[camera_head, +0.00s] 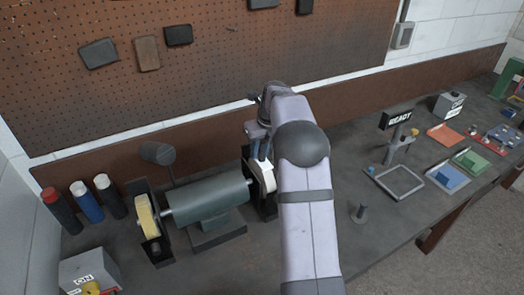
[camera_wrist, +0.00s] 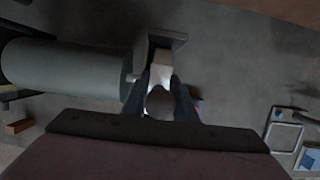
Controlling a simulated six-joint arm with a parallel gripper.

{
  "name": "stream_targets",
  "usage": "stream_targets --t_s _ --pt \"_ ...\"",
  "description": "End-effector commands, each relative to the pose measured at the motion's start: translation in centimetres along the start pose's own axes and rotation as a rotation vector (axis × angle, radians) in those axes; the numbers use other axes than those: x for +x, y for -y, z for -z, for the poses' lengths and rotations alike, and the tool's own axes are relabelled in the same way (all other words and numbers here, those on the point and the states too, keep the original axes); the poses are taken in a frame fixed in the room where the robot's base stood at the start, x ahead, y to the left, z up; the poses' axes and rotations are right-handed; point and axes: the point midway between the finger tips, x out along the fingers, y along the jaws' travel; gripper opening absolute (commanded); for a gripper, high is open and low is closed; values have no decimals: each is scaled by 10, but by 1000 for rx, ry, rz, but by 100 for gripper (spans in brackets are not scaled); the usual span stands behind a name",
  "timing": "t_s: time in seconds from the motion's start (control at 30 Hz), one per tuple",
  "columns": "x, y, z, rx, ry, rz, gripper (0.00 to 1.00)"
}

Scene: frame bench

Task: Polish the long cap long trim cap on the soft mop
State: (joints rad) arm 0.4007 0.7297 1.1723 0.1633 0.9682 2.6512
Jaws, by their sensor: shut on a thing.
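A polishing machine (camera_head: 205,200) with a green-grey motor stands on the bench, a yellow wheel (camera_head: 147,216) at its left end and a white wheel (camera_head: 264,178) at its right end. No label shows which is the soft mop. My gripper (camera_wrist: 160,98) is over the right end, at the white wheel. Its dark fingers are shut on a grey, rounded-end piece (camera_wrist: 160,103), which looks like the trim cap. The white wheel shows just beyond it in the wrist view (camera_wrist: 161,72). I cannot tell whether they touch. In the head view my arm hides the held piece.
Red, blue and dark bottles (camera_head: 88,203) stand left of the machine. A grey box (camera_head: 90,270) is at front left. Right of my arm are a small post (camera_head: 359,213), an empty frame tray (camera_head: 400,182), a READY sign (camera_head: 398,118) and coloured trays. The pegboard wall (camera_head: 190,60) rises behind.

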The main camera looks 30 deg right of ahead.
Motion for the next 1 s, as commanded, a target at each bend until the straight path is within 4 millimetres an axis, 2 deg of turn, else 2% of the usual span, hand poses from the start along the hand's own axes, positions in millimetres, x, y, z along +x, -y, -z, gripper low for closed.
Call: stream_targets --t_s 0.43,1.0 --pt "-2 0 -1 0 0 0 2" --pt "-20 0 -6 0 0 0 2"
